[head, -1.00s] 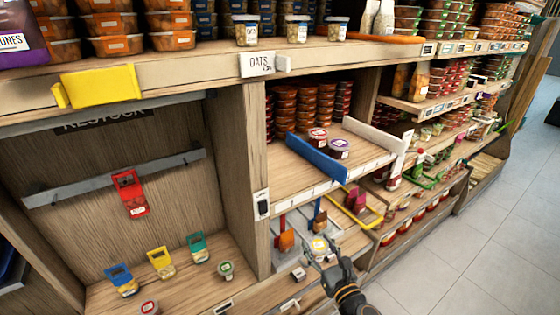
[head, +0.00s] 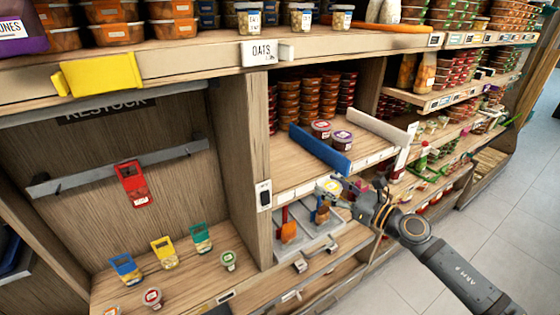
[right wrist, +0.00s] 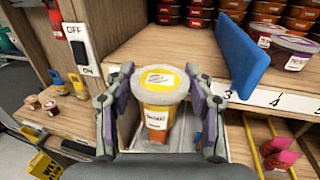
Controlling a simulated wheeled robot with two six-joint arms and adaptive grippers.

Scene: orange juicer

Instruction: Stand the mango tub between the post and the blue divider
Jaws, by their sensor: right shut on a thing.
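The mango tub (head: 328,187) has a pale lid with a yellow label and orange contents. My right gripper (head: 346,194) is shut on it. The right wrist view shows the tub (right wrist: 157,100) upright between both fingers (right wrist: 157,112), in front of the shelf's front edge. The wooden post (head: 252,165) stands to the left of the shelf; it also shows in the wrist view (right wrist: 97,30). My left gripper is not in view.
The shelf board (head: 285,172) is bare between post and divider. Stacked brown tubs (head: 310,95) fill the back. A grey tray (head: 300,238) sits below.

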